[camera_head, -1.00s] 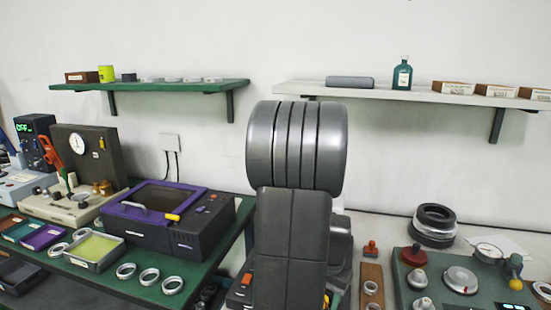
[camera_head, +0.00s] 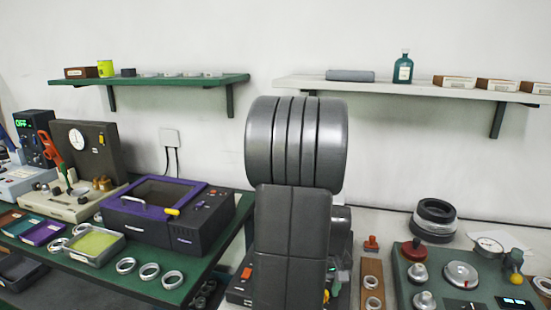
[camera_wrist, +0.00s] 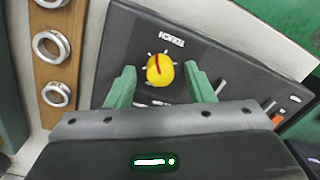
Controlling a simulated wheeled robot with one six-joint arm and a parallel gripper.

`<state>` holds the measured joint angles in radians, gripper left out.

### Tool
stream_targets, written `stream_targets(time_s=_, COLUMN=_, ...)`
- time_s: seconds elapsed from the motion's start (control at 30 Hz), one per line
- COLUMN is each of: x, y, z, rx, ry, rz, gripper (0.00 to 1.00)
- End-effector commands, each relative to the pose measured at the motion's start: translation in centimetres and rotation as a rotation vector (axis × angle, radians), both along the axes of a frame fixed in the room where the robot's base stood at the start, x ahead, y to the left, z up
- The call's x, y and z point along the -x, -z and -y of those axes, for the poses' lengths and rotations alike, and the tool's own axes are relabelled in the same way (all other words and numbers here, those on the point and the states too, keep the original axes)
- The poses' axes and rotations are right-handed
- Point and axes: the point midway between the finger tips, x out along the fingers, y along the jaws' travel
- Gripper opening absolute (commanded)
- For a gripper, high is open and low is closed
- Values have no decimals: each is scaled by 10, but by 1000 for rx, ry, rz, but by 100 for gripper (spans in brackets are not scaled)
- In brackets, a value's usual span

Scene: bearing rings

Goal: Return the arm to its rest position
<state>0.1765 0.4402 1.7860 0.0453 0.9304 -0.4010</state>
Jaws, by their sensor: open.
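My arm fills the middle of the head view, raised and folded in front of the wall, and it hides part of what stands behind it. My gripper (camera_wrist: 161,88) shows in the wrist view with two green fingers apart and nothing between them. Below the fingers is a dark panel (camera_wrist: 125,40) with a yellow knob (camera_wrist: 160,70) marked with a red line. The knob appears between the fingertips in the picture; I cannot tell how far below them it is. The gripper is hidden in the head view.
A green bench (camera_head: 140,285) at left holds a purple-framed box (camera_head: 165,215), a yellow-lined tray (camera_head: 94,244) and several metal rings. At right are a brown ring board (camera_head: 372,270), a green panel (camera_head: 440,275) and stacked dark rings (camera_head: 434,220). Two wall shelves (camera_head: 160,80) hang above.

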Motion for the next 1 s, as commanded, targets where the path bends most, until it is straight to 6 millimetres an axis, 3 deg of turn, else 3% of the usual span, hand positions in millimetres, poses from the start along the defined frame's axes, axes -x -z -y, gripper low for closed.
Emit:
stream_targets(time_s=0.53, x=-1, y=0, z=0, rx=1, ry=-460, rz=1, gripper=48)
stream_targets(time_s=0.73, x=-2, y=-28, z=0, rx=1, ry=-464, rz=3, gripper=48)
stream_targets(time_s=1.0, x=-2, y=-37, z=1, rx=0, ry=-462, rz=0, gripper=48)
